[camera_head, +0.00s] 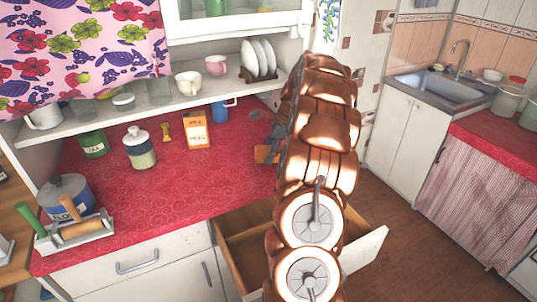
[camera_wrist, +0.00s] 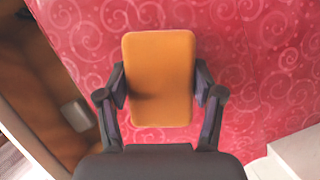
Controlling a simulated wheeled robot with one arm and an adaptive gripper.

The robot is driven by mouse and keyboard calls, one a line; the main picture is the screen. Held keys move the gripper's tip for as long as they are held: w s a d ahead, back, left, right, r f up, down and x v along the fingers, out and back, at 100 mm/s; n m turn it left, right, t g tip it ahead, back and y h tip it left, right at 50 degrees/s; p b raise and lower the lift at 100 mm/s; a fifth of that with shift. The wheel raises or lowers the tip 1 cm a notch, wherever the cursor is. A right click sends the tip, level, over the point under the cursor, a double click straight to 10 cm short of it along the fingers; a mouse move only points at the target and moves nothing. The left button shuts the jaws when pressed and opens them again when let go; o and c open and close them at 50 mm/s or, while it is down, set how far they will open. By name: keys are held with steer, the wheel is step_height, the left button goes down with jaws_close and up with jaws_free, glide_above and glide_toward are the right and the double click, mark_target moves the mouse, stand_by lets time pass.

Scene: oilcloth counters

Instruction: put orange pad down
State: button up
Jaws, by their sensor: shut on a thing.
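The orange pad (camera_wrist: 160,75) is a flat rounded rectangle between the two dark fingers of my gripper (camera_wrist: 161,92) in the wrist view. The fingers press on its left and right edges. Red patterned oilcloth lies behind it; I cannot tell whether the pad touches the cloth. In the head view a bit of the orange pad (camera_head: 264,154) shows left of my copper arm, over the right part of the red counter (camera_head: 200,180). My arm hides most of the gripper there.
An open drawer (camera_head: 238,252) juts out below the counter. An orange box (camera_head: 196,130), a lidded jar (camera_head: 140,150), a green tin (camera_head: 93,144) and a blue mug (camera_head: 221,111) stand toward the back. The counter's middle front is clear.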

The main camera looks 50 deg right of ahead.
steer(key=shift+f, duration=0.85)
steer(key=shift+f, duration=0.15)
steer(key=o, duration=0.9)
steer(key=shift+o, duration=0.2)
steer(key=shift+b+v, duration=1.15)
steer(key=shift+v, duration=4.95)
steer(key=shift+a, duration=0.1)
